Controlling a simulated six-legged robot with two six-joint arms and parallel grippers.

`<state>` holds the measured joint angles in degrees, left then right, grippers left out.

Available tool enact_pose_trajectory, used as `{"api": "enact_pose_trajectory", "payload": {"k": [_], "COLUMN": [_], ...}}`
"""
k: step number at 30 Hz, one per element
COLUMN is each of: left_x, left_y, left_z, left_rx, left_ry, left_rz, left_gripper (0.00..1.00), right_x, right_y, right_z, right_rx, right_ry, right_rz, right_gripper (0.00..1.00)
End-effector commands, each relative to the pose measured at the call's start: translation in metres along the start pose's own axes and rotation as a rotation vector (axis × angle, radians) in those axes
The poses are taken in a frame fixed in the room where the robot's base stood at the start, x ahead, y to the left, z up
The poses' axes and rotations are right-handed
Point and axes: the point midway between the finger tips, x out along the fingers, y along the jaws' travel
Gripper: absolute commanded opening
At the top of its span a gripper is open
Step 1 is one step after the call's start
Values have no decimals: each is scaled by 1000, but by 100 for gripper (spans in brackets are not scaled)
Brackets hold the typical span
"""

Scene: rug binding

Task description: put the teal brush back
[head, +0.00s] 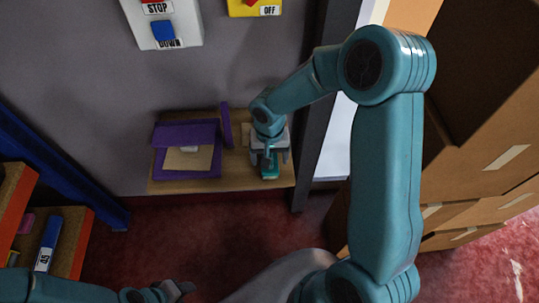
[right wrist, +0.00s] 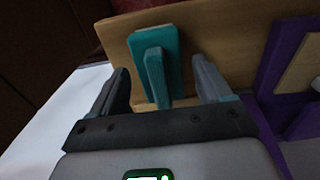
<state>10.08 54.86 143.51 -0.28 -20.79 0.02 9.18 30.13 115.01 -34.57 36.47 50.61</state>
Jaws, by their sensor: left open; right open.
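The teal brush (head: 270,167) is at the right part of a wooden shelf against the grey wall. In the right wrist view the brush (right wrist: 165,42) shows a flat teal block with an upright handle. My right gripper (right wrist: 164,76) is open, with one finger on each side of the handle and a gap on both sides. In the head view my right gripper (head: 270,153) reaches down over the brush and partly hides it. My left gripper (head: 182,289) is open and low at the bottom left, far from the brush.
A purple holder (head: 172,133) with a tan piece stands left of the brush on the wooden shelf (head: 232,183). Cardboard boxes (head: 490,130) are stacked at the right. An orange-edged rack (head: 83,245) stands at the left. A control box (head: 190,20) is on the wall.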

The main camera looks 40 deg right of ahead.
Motion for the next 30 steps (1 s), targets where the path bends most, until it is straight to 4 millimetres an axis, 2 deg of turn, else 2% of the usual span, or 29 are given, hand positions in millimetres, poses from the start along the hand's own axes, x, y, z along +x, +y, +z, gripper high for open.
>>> {"api": "enact_pose_trajectory", "payload": {"k": [5,12,18,22,30], "left_x": [-2,-1,-1,-1,-1], "left_y": [1,0,0,0,0], "left_z": [0,0,0,0,0], "left_rx": [0,0,0,0,0], "left_ry": [0,0,0,0,0], "left_rz": [0,0,0,0,0], "left_gripper": [43,43,43,43,43], "right_x": [-22,-78,-111,-120,-121], "right_y": [-1,-1,0,0,0], "right_z": [-1,-1,-1,0,0], "right_rx": [1,1,0,-1,0], "right_ry": [6,6,4,1,0], "right_rz": [-1,-2,-1,-1,0], "right_gripper": [78,78,78,78,78]}}
